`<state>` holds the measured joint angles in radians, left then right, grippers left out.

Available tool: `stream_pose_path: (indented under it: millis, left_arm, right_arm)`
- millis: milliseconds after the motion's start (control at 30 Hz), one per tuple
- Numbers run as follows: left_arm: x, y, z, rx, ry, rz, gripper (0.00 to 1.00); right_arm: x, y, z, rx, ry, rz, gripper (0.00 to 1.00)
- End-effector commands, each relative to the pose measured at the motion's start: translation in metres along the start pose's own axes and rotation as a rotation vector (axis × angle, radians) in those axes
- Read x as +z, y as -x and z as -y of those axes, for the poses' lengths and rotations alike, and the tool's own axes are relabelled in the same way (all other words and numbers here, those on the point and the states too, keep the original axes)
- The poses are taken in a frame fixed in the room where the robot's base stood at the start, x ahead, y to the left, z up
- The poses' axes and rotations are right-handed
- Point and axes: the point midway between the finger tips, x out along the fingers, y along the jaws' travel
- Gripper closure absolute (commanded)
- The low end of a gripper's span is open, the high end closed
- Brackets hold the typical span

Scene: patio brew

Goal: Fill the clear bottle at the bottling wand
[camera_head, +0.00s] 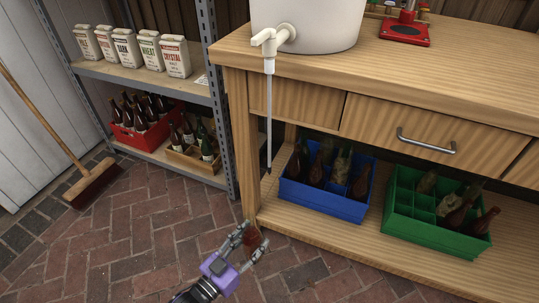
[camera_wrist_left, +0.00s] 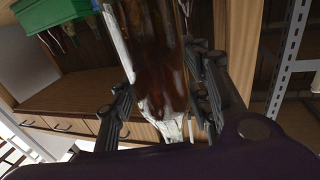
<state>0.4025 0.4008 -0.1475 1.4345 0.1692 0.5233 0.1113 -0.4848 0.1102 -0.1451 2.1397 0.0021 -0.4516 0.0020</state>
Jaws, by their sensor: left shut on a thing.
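The white bottling wand (camera_head: 269,125) hangs straight down from the spigot (camera_head: 272,38) of a white bucket at the bench's left end. My left gripper (camera_head: 249,245) is low in front of the bench's left leg, below and apart from the wand tip. It is shut on a bottle (camera_head: 253,238) that looks reddish brown and glossy. In the left wrist view the bottle (camera_wrist_left: 160,75) sits between both fingers of the left gripper (camera_wrist_left: 165,105). I cannot tell whether its glass is clear or brown, or whether it holds liquid. My right gripper is not in view.
A blue crate (camera_head: 322,198) and a green crate (camera_head: 430,235), both with bottles, stand on the bench's lower shelf. A metal rack (camera_head: 217,100) holds bags and more crates at left. A broom (camera_head: 92,185) leans there.

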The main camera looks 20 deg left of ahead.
Motion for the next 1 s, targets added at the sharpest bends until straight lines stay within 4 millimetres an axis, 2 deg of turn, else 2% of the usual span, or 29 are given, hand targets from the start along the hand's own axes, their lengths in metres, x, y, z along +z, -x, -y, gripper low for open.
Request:
stream_pose_path:
  millis: [533, 1000]
  left_arm:
    - [-0.002, 0.03, -0.008, 0.0, 0.0, -0.004, 0.89]
    - [-0.002, 0.032, -0.009, 0.0, 0.0, -0.005, 0.89]
  right_arm:
    - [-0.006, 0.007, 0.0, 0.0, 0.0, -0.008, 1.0]
    - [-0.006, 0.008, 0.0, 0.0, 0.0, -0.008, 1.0]
